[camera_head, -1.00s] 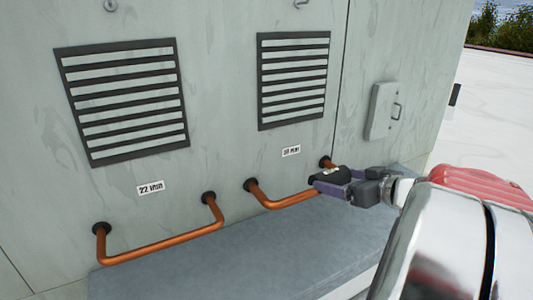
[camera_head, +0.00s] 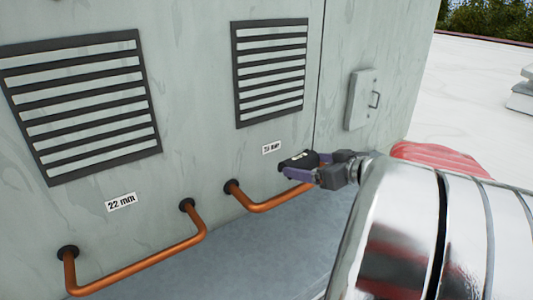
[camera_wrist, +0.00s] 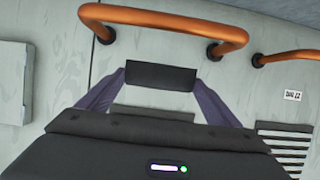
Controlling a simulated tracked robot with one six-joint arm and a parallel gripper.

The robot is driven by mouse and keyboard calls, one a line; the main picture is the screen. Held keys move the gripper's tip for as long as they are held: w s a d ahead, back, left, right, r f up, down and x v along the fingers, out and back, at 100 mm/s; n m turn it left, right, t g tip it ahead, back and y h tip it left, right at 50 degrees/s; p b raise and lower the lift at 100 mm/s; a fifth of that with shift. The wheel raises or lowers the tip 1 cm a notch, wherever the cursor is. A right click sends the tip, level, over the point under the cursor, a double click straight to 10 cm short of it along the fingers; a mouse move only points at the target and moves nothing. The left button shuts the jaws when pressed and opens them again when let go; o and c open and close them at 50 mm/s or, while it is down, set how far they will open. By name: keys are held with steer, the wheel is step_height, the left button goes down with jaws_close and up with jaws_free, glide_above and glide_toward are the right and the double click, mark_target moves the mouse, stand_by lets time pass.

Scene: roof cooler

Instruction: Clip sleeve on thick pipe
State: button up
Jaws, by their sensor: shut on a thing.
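My gripper (camera_head: 302,168) has purple fingers shut on a black sleeve (camera_head: 298,160). In the wrist view the sleeve (camera_wrist: 160,77) spans the two fingertips. The right copper pipe (camera_head: 268,204) runs low along the wall, under a label (camera_head: 271,148) too blurred to read surely. In the head view the sleeve and fingers overlap this pipe's right end and hide it. In the wrist view the same pipe (camera_wrist: 170,19) shows above the sleeve, with a gap between them in the picture. The left copper pipe (camera_head: 140,264) sits under a "22 mm" label (camera_head: 121,202); it also shows at the wrist view's right edge (camera_wrist: 290,54).
The grey wall carries two louvred vents (camera_head: 82,105) (camera_head: 270,72) and a small hatch with a handle (camera_head: 362,98). A grey ledge (camera_head: 225,262) lies below the pipes. Open white roof lies to the right.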

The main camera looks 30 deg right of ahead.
mark_target(300, 190)
steer(key=shift+f, duration=0.15)
steer(key=shift+f, duration=2.05)
steer(key=shift+s, duration=0.15)
steer(key=shift+f, duration=1.7)
steer(key=shift+s+f, duration=0.1)
steer(key=shift+f, duration=0.45)
